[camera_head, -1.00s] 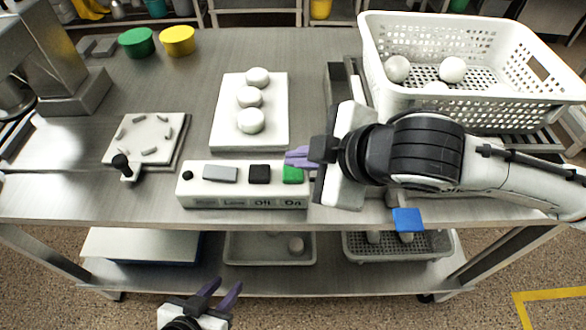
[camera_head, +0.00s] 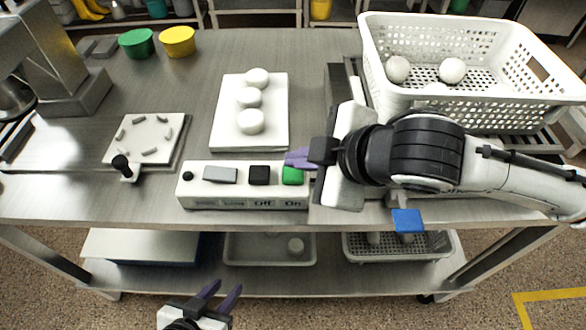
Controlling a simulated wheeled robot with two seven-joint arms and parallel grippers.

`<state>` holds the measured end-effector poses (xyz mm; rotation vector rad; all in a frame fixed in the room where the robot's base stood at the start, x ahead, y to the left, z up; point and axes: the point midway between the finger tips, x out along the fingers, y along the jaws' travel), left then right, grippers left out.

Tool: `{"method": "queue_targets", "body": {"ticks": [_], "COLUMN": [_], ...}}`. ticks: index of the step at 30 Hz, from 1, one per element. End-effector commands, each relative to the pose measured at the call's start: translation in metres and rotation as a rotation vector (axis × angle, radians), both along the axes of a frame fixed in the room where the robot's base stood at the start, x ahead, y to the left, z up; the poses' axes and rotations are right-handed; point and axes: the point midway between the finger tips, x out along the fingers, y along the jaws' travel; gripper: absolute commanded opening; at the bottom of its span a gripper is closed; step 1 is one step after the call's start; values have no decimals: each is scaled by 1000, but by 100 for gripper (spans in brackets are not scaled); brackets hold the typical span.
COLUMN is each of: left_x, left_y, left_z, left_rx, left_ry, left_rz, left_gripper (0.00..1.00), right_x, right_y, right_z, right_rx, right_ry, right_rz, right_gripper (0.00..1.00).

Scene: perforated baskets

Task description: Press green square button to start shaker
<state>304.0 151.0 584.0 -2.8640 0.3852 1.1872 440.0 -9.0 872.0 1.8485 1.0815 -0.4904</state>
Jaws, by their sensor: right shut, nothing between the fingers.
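A white control box (camera_head: 218,197) sits at the front edge of the metal table. On its top are a black knob, a grey button (camera_head: 220,175), a black button (camera_head: 259,175) and the green square button (camera_head: 292,176) at the right end, above the label "On". My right gripper (camera_head: 290,158) is shut and empty, pointing left. Its purple fingertips are at the back edge of the green button and overlap it; whether they touch it I cannot tell. My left gripper (camera_head: 222,294) is low at the bottom of the view, in front of the table, with its two purple fingers apart.
A white plate (camera_head: 226,123) with several white balls stands behind the box. A white perforated basket (camera_head: 470,108) with balls is at the right. A square plate (camera_head: 140,152) with a black knob lies left. Green (camera_head: 136,43) and yellow (camera_head: 178,42) round things stand at the back.

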Motion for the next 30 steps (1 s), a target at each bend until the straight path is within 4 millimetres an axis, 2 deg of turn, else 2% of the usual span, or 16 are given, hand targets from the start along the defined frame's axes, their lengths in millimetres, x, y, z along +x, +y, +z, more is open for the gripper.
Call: {"method": "queue_targets", "body": {"ticks": [16,30], "left_x": [0,1], "left_y": [0,0], "left_z": [0,2], "left_rx": [-1,-1], "left_ry": [0,-3], "left_rz": [-1,0], "left_gripper": [31,31], "right_x": [0,0], "right_y": [0,0], "right_z": [0,-9], "right_rx": [0,-1], "right_ry": [0,0], "right_rz": [0,1], "right_gripper": [0,0]}}
